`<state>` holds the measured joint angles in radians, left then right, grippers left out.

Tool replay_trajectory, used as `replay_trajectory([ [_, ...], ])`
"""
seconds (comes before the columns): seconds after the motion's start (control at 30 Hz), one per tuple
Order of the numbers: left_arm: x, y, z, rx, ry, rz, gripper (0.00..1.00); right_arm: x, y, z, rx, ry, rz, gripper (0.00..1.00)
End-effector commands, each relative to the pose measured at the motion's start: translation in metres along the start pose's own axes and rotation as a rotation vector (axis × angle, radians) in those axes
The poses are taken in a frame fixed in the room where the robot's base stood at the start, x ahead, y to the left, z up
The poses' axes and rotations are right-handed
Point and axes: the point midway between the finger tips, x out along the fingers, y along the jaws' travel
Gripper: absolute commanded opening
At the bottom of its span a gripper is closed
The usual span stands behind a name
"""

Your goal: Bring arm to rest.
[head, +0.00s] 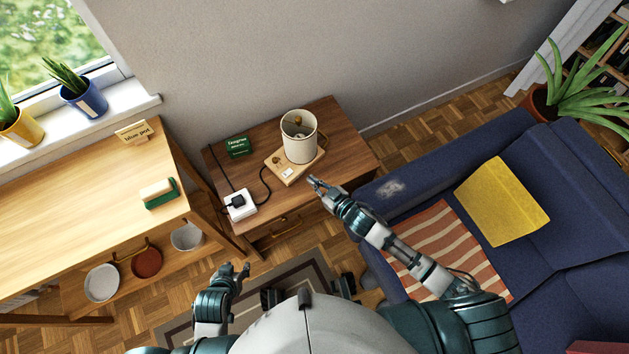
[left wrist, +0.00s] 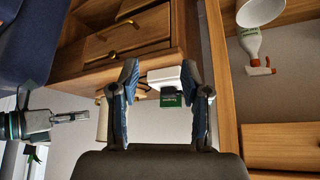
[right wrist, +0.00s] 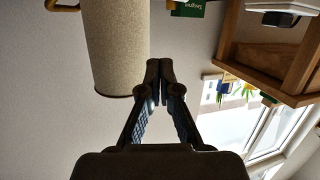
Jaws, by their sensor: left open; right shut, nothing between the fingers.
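My right gripper (head: 318,186) is shut and empty, stretched out at the front right edge of the wooden side table (head: 345,137). In the right wrist view its fingertips (right wrist: 159,70) meet, with the beige lamp (right wrist: 115,45) beyond and to the left. My left gripper (head: 236,271) is open and empty, low in front of the table and over the floor area by the rug. In the left wrist view its fingers (left wrist: 165,80) stand apart with nothing held between them; the table front shows beyond. The lamp (head: 299,137) stands upright on a wooden base.
A white socket box (head: 240,204) and a green box (head: 237,147) sit on the side table. A wooden bench (head: 70,205) with a green-and-cream brush (head: 160,193) stands left. A blue sofa (head: 530,190) with a yellow cushion (head: 502,201) lies right, close to my right arm.

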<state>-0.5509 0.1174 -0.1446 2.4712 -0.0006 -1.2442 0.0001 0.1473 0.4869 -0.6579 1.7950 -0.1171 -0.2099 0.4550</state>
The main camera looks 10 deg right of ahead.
Motion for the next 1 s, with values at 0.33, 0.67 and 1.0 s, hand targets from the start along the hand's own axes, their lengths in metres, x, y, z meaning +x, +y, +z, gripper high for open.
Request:
replay_trajectory([
  [0.33,0.001,0.0,0.0,0.0,0.001,0.0,0.47,0.0,0.0,0.0,-0.001,0.0,0.0,0.0],
  [0.67,0.028,-0.001,0.018,0.002,-0.061,-0.003,0.47,-0.016,0.013,0.038,0.041,-0.152,0.099,0.0],
  [1.0,0.103,-0.003,0.117,0.006,-0.272,-0.008,0.47,-0.154,-0.012,0.212,0.221,-0.787,0.27,0.0],
])
